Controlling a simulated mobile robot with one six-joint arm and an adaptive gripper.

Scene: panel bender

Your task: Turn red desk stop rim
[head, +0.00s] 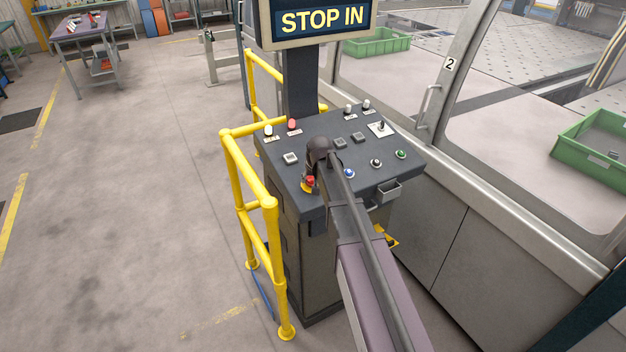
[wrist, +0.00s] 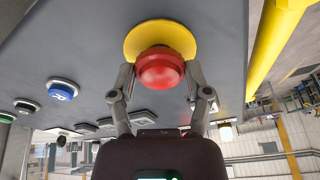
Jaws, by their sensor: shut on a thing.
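The red desk stop (wrist: 160,70) is a red mushroom button on a yellow round base (wrist: 160,38), set in the grey desk panel. In the wrist view my gripper (wrist: 160,84) has one finger on each side of the red rim and is shut on it. In the head view the red stop (head: 310,181) shows at the desk's near left corner, partly hidden by my gripper (head: 312,172) and wrist. Its yellow base shows just below it.
The desk (head: 335,165) carries a blue button (head: 349,174), a green button (head: 401,154) and several other controls. A yellow guard rail (head: 268,203) stands close on the left. A sign (head: 322,21) reads "STOP IN". A windowed machine enclosure stands at right. The floor at left is open.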

